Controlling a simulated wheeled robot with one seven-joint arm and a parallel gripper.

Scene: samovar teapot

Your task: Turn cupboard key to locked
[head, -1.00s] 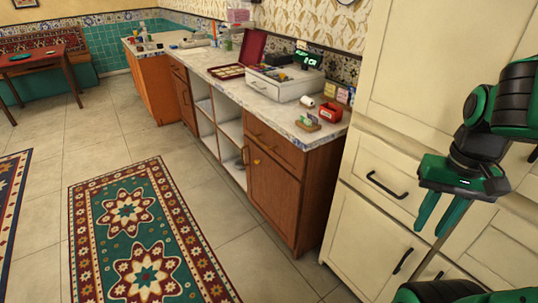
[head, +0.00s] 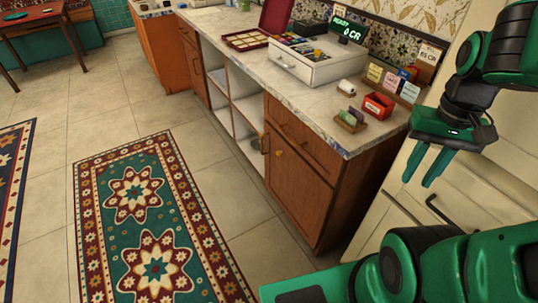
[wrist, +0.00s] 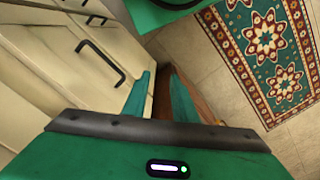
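The wooden cupboard (head: 293,200) stands at the near end of the counter in the head view, with its door closed. A small brass-yellow piece (head: 279,152), apparently the key, sits near the top left of the door. It is too small to tell which way it is turned. My gripper (head: 417,183) hangs fingers-down at the right, in front of the cream cabinets and well apart from the key. In the wrist view my gripper (wrist: 160,76) shows two green fingers apart with nothing between them. The key cannot be made out there.
The marble counter (head: 322,98) holds a cash register (head: 308,62), a red box (head: 378,105) and a small card holder (head: 350,120). Cream cabinets (wrist: 85,75) with dark handles stand close beside my gripper. A patterned rug (head: 150,220) lies on open tiled floor to the left.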

